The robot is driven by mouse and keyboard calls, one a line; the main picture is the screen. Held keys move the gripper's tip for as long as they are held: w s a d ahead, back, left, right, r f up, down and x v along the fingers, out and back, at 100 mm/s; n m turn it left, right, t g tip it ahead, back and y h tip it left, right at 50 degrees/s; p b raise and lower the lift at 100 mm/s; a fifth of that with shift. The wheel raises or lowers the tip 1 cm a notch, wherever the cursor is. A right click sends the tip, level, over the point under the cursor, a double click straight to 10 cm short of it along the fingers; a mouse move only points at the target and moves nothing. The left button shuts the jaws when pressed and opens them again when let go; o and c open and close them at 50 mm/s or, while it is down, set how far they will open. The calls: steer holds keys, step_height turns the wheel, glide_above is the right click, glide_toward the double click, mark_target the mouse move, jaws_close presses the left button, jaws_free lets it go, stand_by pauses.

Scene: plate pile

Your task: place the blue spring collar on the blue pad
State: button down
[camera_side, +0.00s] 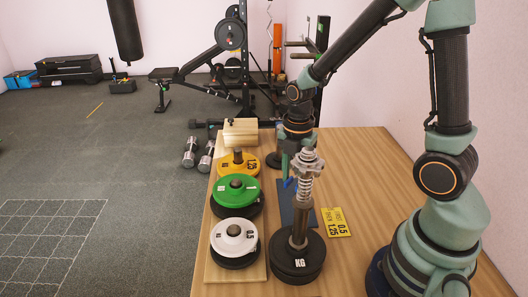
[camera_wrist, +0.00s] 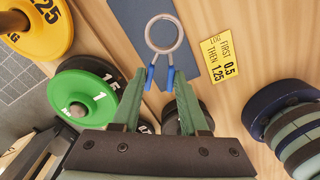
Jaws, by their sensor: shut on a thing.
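The blue spring collar (camera_wrist: 163,34) is a silver wire ring with two blue grips. In the wrist view it lies ahead of my gripper (camera_wrist: 160,84), whose green fingers are shut on the blue grips. In the side view its blue grips (camera_side: 289,183) show, and the ring is mostly hidden behind the upright post. The blue pad (camera_side: 287,212) is a dark slate-blue strip on the table, partly hidden by the post. In the wrist view the pad (camera_wrist: 128,22) shows beneath and beside the ring. I cannot tell the gap between collar and pad.
White (camera_side: 221,238), green (camera_side: 223,188) and yellow (camera_side: 230,167) plates are piled at left. A yellow card (camera_side: 337,222) lies right of the pad. A wooden block (camera_side: 241,133) stands behind.

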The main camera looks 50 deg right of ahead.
steer(key=shift+f, duration=3.35)
steer(key=shift+f, duration=0.1)
steer(key=shift+c, duration=2.2)
jaws_free()
steer(key=s+a+r+m+t, duration=0.1)
steer(key=s+r+m+t, duration=0.1)
steer(key=r+m, duration=0.8)
steer(key=s+a+r+m+t, duration=0.2)
steer(key=r+m+t, duration=0.1)
steer(key=r+m, duration=0.7)
steer(key=shift+a+r+m+t, duration=0.3)
steer(key=shift+r+t, duration=0.1)
steer(key=shift+r, duration=1.6)
